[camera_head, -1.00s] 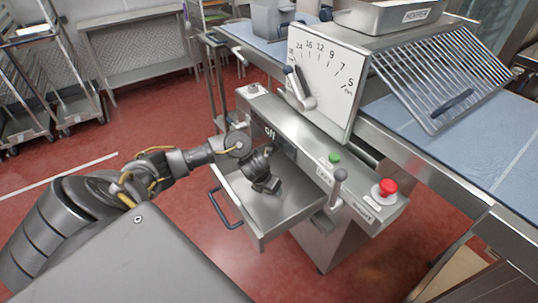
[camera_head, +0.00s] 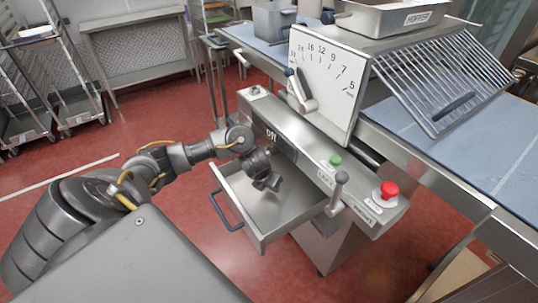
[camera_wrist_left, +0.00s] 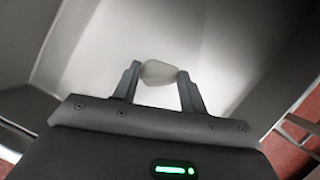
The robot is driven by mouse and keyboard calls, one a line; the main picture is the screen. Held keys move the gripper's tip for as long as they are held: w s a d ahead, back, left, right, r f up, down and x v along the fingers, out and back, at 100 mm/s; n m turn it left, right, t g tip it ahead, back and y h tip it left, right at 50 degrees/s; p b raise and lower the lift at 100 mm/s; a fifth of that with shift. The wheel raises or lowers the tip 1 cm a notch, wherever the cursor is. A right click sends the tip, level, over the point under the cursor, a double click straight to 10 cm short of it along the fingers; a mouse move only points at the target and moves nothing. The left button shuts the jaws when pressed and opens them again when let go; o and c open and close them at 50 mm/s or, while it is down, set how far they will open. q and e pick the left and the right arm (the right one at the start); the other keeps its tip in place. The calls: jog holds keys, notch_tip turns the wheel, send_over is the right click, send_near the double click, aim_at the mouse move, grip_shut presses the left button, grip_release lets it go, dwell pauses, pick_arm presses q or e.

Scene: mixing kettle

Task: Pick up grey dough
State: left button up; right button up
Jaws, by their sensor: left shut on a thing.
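The grey dough (camera_wrist_left: 160,72) is a small pale lump between the two fingertips of my left gripper (camera_wrist_left: 158,78) in the left wrist view. The fingers are shut on it from both sides. In the head view my left gripper (camera_head: 267,184) is over the open metal drawer (camera_head: 295,204), pointing down. The dough cannot be made out in the head view. In the wrist view the drawer's pale metal floor lies behind the dough; I cannot tell whether the dough touches it. My right gripper is not in view.
The machine panel behind the drawer has a lever (camera_head: 336,190), a green button (camera_head: 335,160) and a red button (camera_head: 388,190). A dial plate (camera_head: 328,80) stands above. The drawer's dark handle (camera_head: 226,212) faces left. A blue belt (camera_head: 450,140) runs at right.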

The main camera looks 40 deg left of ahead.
pick_arm(q)
jog(key=s+d+r+p, duration=0.6)
jog(key=s+r+p, duration=0.3)
jog(key=s, duration=0.3)
jog(key=shift+p+v, duration=0.3)
jog(key=shift+v, duration=0.6)
